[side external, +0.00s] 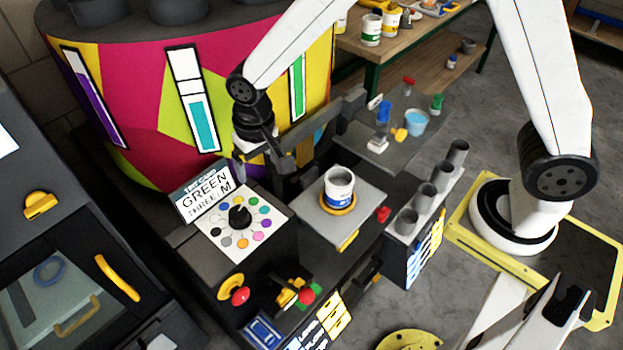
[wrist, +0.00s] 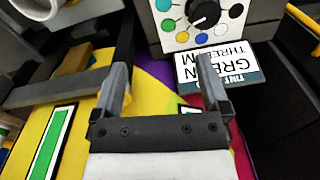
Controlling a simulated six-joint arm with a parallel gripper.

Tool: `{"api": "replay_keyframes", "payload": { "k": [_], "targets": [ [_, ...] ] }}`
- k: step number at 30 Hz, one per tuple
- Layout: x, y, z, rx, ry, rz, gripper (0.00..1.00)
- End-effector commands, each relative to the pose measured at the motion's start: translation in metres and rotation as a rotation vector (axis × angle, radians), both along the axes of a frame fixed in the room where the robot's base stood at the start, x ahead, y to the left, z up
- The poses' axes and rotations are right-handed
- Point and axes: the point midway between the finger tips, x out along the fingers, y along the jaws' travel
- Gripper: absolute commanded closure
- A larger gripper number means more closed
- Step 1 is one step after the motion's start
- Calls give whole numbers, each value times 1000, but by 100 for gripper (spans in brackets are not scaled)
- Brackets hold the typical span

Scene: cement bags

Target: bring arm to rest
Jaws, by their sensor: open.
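My gripper (side external: 258,165) hangs beside the colourful drum, behind the dial panel in the side view. In the wrist view my gripper (wrist: 160,72) has its two grey fingers wide apart with nothing between them. The sign reading "GREEN THREE, M" (side external: 205,197) stands at the back edge of the dial panel (side external: 240,228). In the wrist view the sign (wrist: 222,72) appears upside down beyond the right finger.
A white paint can (side external: 340,186) stands on the grey platform (side external: 310,208). A row of grey cups (side external: 424,197) stands right of it. The patterned drum (side external: 130,70) is close behind my gripper. A shelf with a blue container (side external: 415,122) lies to the right.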

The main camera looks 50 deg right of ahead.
Motion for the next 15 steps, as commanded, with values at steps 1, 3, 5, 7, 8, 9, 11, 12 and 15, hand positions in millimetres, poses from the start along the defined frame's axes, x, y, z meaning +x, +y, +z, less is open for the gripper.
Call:
{"api": "replay_keyframes", "payload": {
  "k": [1, 3, 5, 7, 8, 9, 11, 12, 15],
  "targets": [
    [-4, -17, 6, 4, -13, 0, 4],
    [-12, -39, 12, 6, -32, 10, 4],
    [-20, -57, 17, 7, -49, 18, 4],
    [-32, -78, 21, 6, -69, 30, 4],
    [-37, -86, 23, 6, -77, 34, 4],
    [-44, -97, 25, 5, -90, 40, 4],
    [-56, -113, 28, 2, -107, 50, 4],
    [-64, -122, 29, -2, -118, 57, 4],
    [-83, -143, 32, -11, -144, 71, 4]
  ]
}}
